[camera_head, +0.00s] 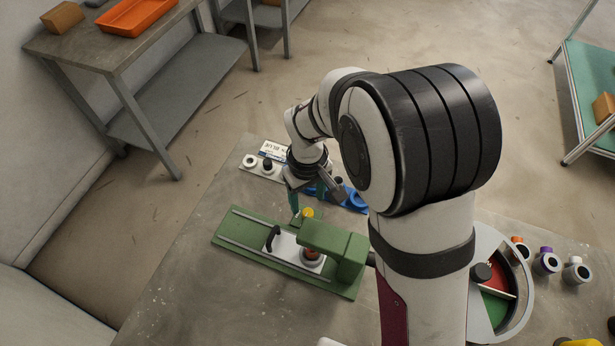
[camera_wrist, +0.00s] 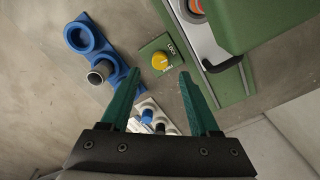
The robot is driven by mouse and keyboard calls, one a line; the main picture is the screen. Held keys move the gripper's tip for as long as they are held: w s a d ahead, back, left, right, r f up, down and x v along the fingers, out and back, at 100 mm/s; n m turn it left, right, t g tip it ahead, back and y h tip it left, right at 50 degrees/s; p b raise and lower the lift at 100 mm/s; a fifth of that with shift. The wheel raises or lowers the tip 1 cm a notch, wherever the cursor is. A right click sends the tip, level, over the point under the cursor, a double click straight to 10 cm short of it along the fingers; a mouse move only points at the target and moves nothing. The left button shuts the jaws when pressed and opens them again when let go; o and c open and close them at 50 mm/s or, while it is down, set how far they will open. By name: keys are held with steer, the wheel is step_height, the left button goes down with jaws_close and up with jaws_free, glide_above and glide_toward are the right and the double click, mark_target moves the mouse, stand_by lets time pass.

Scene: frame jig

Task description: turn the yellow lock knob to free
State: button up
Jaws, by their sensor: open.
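The yellow lock knob (camera_wrist: 159,61) sits on a small green plate beside the green jig (camera_wrist: 242,82). The word LOCK is printed next to the knob, and a pale mark shows on it. In the head view the knob (camera_head: 307,213) stands at the far edge of the jig base (camera_head: 233,237). My gripper (camera_wrist: 159,73) is open and empty. Its teal fingertips lie either side of the knob in the wrist view, apart from it. In the head view my gripper (camera_head: 307,203) is close above the knob; I cannot tell the exact height.
A white carriage (camera_head: 283,245) with a black handle sits on the jig, under a green overhanging block (camera_head: 335,240). Blue ring holders (camera_wrist: 92,38) stand close by. A round red-and-green tray (camera_head: 525,300) and several small ringed parts are at right. The table's left front is clear.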

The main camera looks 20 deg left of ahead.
mark_target(308, 212)
step_height(308, 212, up, 10)
steer(key=r, duration=0.1)
step_height(308, 212, down, 16)
steer(key=shift+f, duration=0.15)
stand_by(0.4)
jaws_close()
